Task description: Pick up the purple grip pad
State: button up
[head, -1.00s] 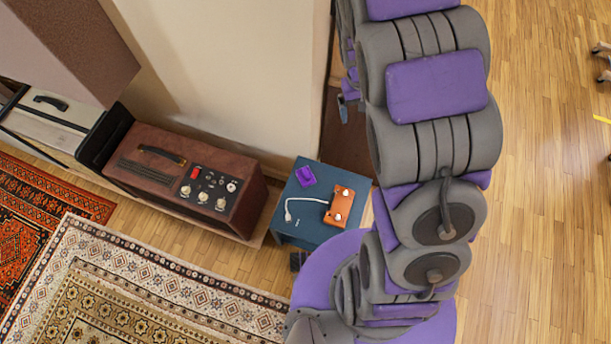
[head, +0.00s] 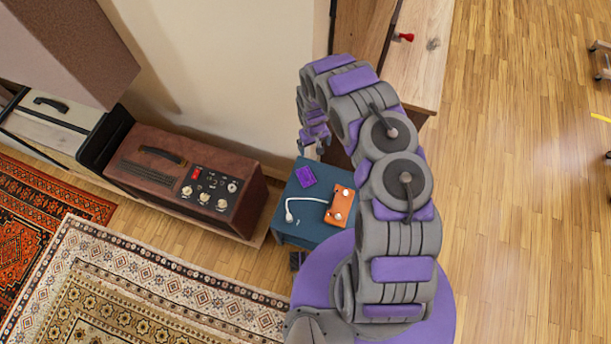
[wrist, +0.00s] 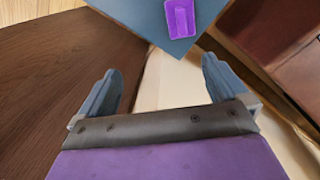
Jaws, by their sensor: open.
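The purple grip pad (head: 305,176) lies flat on the top of a small blue box-like stand (head: 287,206), near its far left corner. In the wrist view the pad (wrist: 181,18) shows at the top, on the blue surface (wrist: 146,14). My gripper (head: 317,147) is beyond the far edge of the stand, apart from the pad. In the wrist view its two fingers (wrist: 160,85) are spread apart with nothing between them, and the pad is ahead of them.
A brown amplifier (head: 185,180) stands to the left. A wooden cabinet (head: 420,60) with a small red object (head: 405,37) is behind my arm. A patterned rug (head: 150,285) covers the front left floor.

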send_near(306, 172)
jog(key=shift+y, duration=0.3)
jog(key=f+b, duration=0.1)
jog(key=f, duration=0.1)
jog(key=f+b, duration=0.1)
jog(key=f, duration=0.1)
jog(key=f+b, duration=0.1)
jog(key=f, duration=0.1)
jog(key=shift+w+d, duration=0.25)
jog(key=shift+w+f, duration=0.1)
jog(key=shift+f, duration=0.35)
jog(key=f+b, duration=0.1)
jog(key=f, duration=0.1)
jog(key=s+f+b, duration=0.1)
jog(key=f, duration=0.1)
jog(key=shift+a+f, duration=0.1)
jog(key=shift+f, duration=0.6)
jog(key=shift+r, duration=0.1)
jog(key=shift+c, duration=0.2)
jog(key=c, duration=1.2)
